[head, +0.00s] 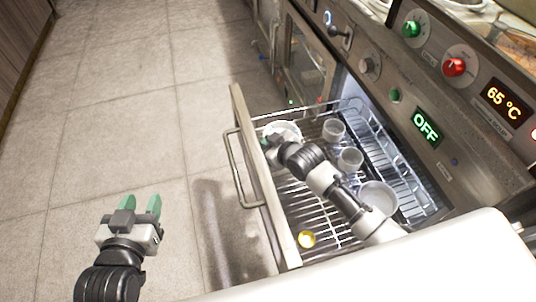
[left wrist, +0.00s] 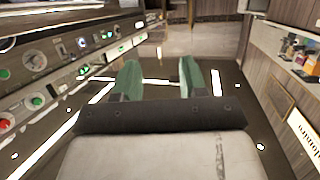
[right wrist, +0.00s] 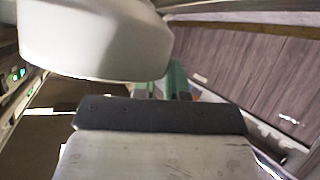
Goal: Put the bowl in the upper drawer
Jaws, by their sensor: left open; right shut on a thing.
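A white bowl (head: 284,128) is at the far end of the open drawer (head: 238,105), near its front panel. My right gripper (head: 270,143) is shut on the bowl, which looks large and pale in the right wrist view (right wrist: 95,40). The bowl appears within the drawer's outline; its height above the wire rack cannot be told. My arm and gripper hide part of it. My left gripper (head: 140,204) is open and empty over the floor, left of the drawer; its spread fingers show in the left wrist view (left wrist: 160,80).
The drawer's wire rack holds two cups (head: 334,131) (head: 350,159), another pale bowl (head: 377,196) and a small yellow item (head: 307,240). A handle (head: 240,170) juts from the drawer front. The control panel (head: 440,90) rises at right. The tiled floor (head: 130,110) at left is clear.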

